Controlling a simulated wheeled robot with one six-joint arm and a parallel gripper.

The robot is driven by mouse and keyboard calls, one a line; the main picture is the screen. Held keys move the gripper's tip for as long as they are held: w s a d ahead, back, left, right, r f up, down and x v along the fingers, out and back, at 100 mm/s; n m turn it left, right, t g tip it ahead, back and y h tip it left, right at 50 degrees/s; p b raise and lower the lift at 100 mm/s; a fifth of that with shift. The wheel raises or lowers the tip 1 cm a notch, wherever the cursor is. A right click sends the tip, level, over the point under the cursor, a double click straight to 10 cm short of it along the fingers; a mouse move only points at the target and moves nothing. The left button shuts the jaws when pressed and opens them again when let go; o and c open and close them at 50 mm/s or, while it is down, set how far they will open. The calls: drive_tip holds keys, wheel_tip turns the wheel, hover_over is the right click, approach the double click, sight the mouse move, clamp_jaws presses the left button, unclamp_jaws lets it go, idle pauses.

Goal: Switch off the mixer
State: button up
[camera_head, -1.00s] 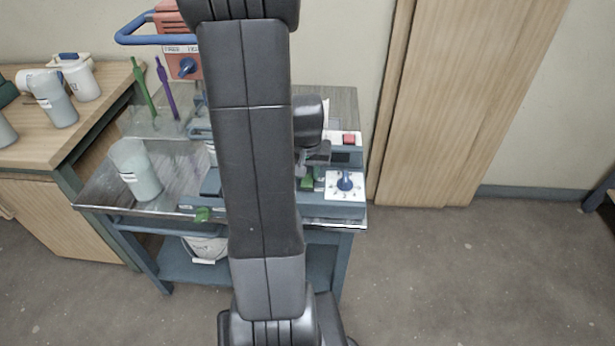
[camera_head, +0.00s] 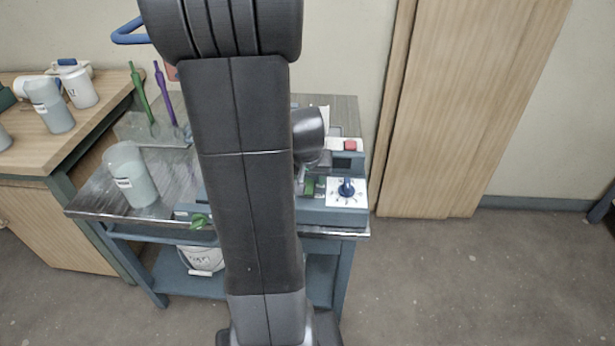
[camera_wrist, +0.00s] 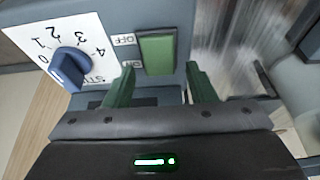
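The mixer's blue-grey control box (camera_head: 330,216) stands on the metal table, partly behind my arm. Its white panel carries a blue dial (camera_head: 346,187), also in the wrist view (camera_wrist: 70,68). A green rocker switch (camera_wrist: 157,52) with OFF and ON labels beside it shows in the wrist view; which way it is pressed I cannot tell. My gripper (camera_wrist: 162,86) is open, its green fingers spread just short of the switch, one towards each side, with nothing between them. In the head view my arm hides most of the gripper.
A red button (camera_head: 350,145) sits at the box's back. A grey cup (camera_head: 134,178) stands at the table's left; green (camera_head: 142,92) and purple (camera_head: 164,92) tools stand behind it. A white bucket (camera_head: 202,259) is on the lower shelf. Floor at right is clear.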

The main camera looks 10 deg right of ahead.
drive_tip(key=p+v, duration=0.2)
drive_tip(key=v, duration=1.1)
drive_tip(key=shift+s+r+p, duration=0.2)
drive_tip(key=shift+r+p, duration=0.2)
drive_tip(key=shift+f, duration=0.15)
drive_tip(key=b+x, duration=0.2)
drive_tip(key=x, duration=1.1)
drive_tip(key=shift+w+f+b, duration=0.2)
drive_tip(key=shift+f+b, duration=0.15)
drive_tip(key=shift+b, duration=0.05)
drive_tip(key=shift+r, duration=0.15)
